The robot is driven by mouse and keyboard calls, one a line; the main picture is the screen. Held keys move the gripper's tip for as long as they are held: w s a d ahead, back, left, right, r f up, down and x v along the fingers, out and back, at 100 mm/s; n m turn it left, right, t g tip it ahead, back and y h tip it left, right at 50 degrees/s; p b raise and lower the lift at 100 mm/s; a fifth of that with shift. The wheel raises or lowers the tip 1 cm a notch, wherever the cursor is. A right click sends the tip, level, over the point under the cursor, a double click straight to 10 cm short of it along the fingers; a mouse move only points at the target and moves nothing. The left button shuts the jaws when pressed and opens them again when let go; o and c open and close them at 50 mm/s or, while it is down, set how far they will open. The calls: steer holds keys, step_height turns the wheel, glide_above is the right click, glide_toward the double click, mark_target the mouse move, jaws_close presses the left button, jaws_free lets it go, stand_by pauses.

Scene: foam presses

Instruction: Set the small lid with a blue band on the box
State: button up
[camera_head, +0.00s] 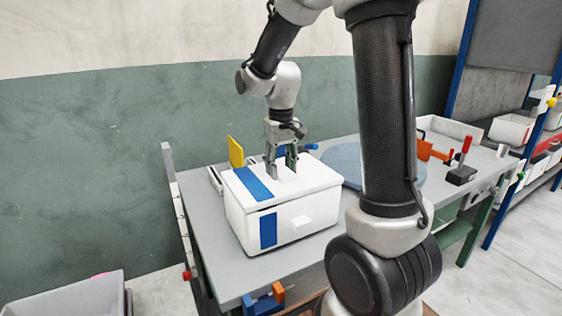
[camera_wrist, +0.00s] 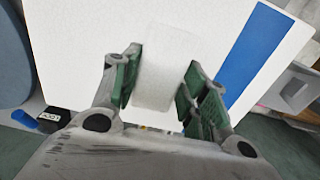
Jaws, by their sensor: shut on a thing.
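The white foam lid with a blue band (camera_head: 305,181) lies over the top of the white box (camera_head: 290,222) on the table. Its band runs across its left part, roughly in line with the blue band on the box's front. Their edges look about flush; I cannot tell whether the lid is fully seated. My gripper (camera_head: 282,170) points down and is shut on the lid's raised white handle block. In the wrist view, the green finger pads sit on either side of the block (camera_wrist: 168,65), and the lid (camera_wrist: 85,40) fills most of the picture. The box's inside is hidden.
The grey table (camera_head: 285,268) also holds a round blue-grey disc (camera_head: 345,158) right of the box and a yellow plate (camera_head: 236,152) behind it. A black block with a red lever (camera_head: 462,172) and a white tray (camera_head: 450,128) stand farther right. Orange and blue clamps (camera_head: 264,300) sit at the front edge.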

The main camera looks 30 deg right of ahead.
steer(key=shift+f, duration=0.1)
steer(key=o, duration=1)
step_height(320, 180, up, 12)
stand_by(0.5)
